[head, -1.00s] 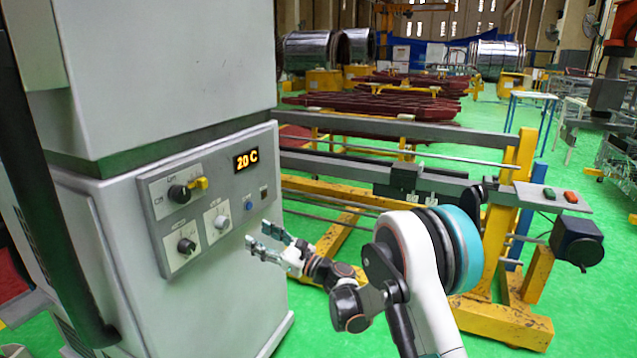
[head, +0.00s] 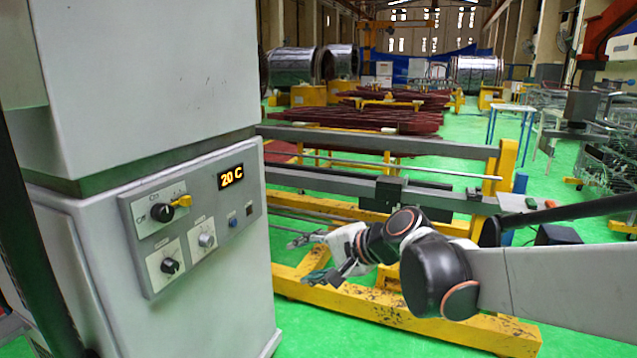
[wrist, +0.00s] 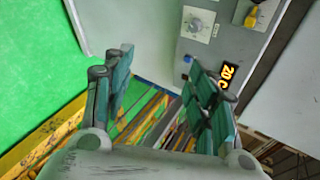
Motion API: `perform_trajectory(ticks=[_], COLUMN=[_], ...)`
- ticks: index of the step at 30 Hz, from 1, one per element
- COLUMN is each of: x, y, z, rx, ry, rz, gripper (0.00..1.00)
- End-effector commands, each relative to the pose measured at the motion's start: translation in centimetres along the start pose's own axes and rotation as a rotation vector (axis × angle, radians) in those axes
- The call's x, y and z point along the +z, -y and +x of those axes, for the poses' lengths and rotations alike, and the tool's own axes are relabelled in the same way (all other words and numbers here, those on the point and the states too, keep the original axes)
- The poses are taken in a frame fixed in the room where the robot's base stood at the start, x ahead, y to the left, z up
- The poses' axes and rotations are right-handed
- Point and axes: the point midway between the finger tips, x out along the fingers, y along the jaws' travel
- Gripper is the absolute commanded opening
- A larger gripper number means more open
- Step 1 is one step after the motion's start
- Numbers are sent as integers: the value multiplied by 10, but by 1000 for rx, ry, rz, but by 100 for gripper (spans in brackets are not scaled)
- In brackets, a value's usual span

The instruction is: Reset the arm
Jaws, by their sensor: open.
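My gripper (head: 306,258) is open and empty in the head view, in the air to the right of the grey machine cabinet and apart from it. My arm reaches in from the right edge. In the wrist view, the two green-padded fingers of my gripper (wrist: 160,100) stand wide apart with nothing between them. The cabinet's control panel (head: 190,262) has black and grey knobs, a yellow-handled switch (head: 183,201) and a display (head: 231,177) that reads 20 C. The panel also shows in the wrist view (wrist: 225,48), beyond the right finger.
A yellow and grey frame (head: 400,310) stands behind and below my arm. A small box with green and red buttons (head: 531,203) sits at its right end. Dark red bars (head: 380,118) lie farther back. Green floor (head: 335,225) shows between the parts.

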Motion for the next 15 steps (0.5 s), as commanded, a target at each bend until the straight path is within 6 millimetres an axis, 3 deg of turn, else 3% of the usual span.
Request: perform_trajectory(ticks=[3,15], x=[7,24], y=[-26,-131], z=[-38,-153], rx=[84,419], ry=[-60,-204], rz=[-137,-596], gripper=[52,52])
